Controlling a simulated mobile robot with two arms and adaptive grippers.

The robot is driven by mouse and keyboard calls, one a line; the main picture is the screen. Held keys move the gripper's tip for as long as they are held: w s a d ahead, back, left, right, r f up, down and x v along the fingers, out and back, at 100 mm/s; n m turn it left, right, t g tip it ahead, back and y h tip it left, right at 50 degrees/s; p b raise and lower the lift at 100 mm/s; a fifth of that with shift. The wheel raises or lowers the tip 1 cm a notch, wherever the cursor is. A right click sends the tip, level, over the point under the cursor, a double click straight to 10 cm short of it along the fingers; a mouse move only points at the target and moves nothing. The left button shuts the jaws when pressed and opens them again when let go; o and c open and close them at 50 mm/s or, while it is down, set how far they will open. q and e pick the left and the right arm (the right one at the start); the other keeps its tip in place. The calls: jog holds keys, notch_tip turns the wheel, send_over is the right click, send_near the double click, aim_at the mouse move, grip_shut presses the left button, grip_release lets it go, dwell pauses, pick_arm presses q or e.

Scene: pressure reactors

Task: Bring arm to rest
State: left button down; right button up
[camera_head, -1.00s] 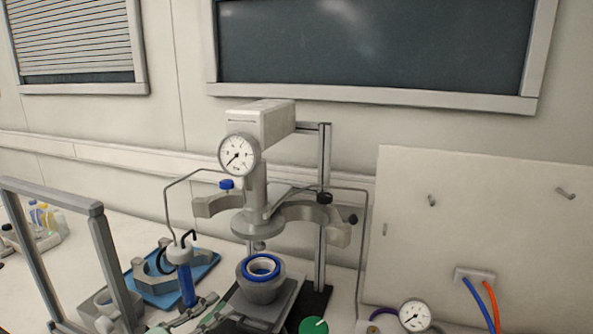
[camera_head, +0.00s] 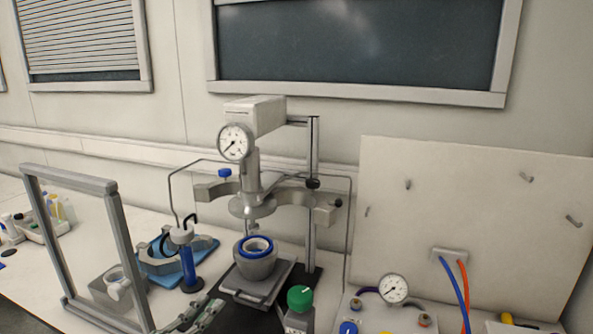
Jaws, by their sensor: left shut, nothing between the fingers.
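My left gripper (camera_head: 207,314) shows at the bottom edge of the head view, left of centre. It is shut with nothing between its fingers, and most of the arm behind it is out of the picture. It is in front of the pressure reactor, near the grey vessel (camera_head: 256,265) with a blue ring on its rim. The vessel stands open on a metal plate below the reactor head (camera_head: 252,205). My right gripper is not in view.
A blue cylinder tool (camera_head: 188,265) stands left of the vessel, before a blue tray (camera_head: 204,246). A grey-framed shield (camera_head: 119,240) stands at left. A green knob (camera_head: 300,297) and small gauge (camera_head: 393,289) are at right. A panel (camera_head: 480,200) stands behind them.

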pick_arm(q)
jog(key=s+a+f+n+g+y, duration=0.3)
jog(key=s+f+n+y, duration=0.3)
jog(key=n, duration=0.2)
jog(key=s+a+f+n+g+y, duration=0.3)
jog(key=s+f+n+y, duration=0.2)
jog(key=s+f+n, duration=0.15)
jog(key=s+d+f+n+g+h, duration=0.1)
jog(key=s+d+f+n+g, duration=0.15)
jog(key=s, duration=0.45)
jog(key=s+d+f+n+g, duration=0.1)
jog(key=s+g, duration=0.2)
jog(key=s, duration=0.5)
jog(key=s+d+f+n+g+h, duration=0.1)
jog(key=s+d+f+g, duration=0.15)
jog(key=s, duration=0.45)
notch_tip(320, 180, down, 30)
jog(key=a+f+g+b, duration=0.1)
jog(key=g+b, duration=0.1)
jog(key=b, duration=0.3)
jog(key=s+a+f+g+b, duration=0.1)
jog(key=s+a+f+b, duration=0.2)
jog(key=s+f, duration=1.5)
jog(key=shift+f+y, duration=0.3)
jog(key=shift+f, duration=0.7)
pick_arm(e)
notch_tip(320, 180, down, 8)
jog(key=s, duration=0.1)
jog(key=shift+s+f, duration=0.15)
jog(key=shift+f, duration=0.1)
